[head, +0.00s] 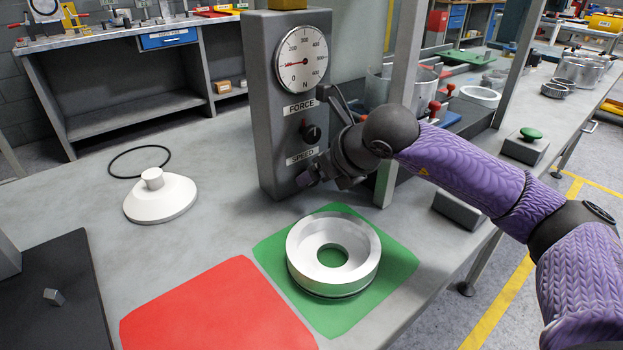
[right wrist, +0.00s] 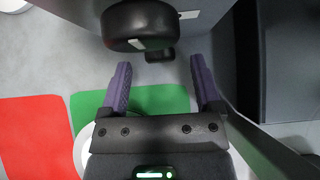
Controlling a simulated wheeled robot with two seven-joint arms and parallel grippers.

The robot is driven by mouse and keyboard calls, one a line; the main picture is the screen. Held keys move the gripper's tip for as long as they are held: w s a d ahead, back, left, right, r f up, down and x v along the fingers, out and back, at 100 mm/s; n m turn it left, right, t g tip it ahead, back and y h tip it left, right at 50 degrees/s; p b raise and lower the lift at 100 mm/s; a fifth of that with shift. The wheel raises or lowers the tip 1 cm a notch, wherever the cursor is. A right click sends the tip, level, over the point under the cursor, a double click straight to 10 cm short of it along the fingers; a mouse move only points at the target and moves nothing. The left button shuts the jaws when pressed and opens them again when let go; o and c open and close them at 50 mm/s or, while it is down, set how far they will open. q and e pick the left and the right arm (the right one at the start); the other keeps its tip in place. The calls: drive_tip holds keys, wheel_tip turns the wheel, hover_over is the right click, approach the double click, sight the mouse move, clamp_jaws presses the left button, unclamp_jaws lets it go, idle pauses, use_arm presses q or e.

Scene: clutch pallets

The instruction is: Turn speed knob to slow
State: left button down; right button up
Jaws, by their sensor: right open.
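The grey control box (head: 262,130) stands on the bench with a dial, a FORCE label and a SPEED label (head: 303,156). A black knob (head: 311,133) sits between the labels and also shows large in the right wrist view (right wrist: 140,25). A second, lower black knob (right wrist: 160,53) shows beyond it there, just ahead of the fingertips; in the head view my right gripper hides it. My right gripper (head: 312,178) is at the box front below the SPEED label. Its purple fingers (right wrist: 160,66) are open, either side of the lower knob's line; contact cannot be told. My left gripper is out of view.
A metal ring (head: 358,247) rests on a green mat (head: 268,253), beside a red mat (head: 215,310). A white cone-shaped part (head: 160,200) and a black ring (head: 140,149) lie left. A grey upright post (head: 387,183) stands close right of my gripper.

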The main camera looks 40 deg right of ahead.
drive_tip(key=shift+x, duration=1.4)
clamp_jaws()
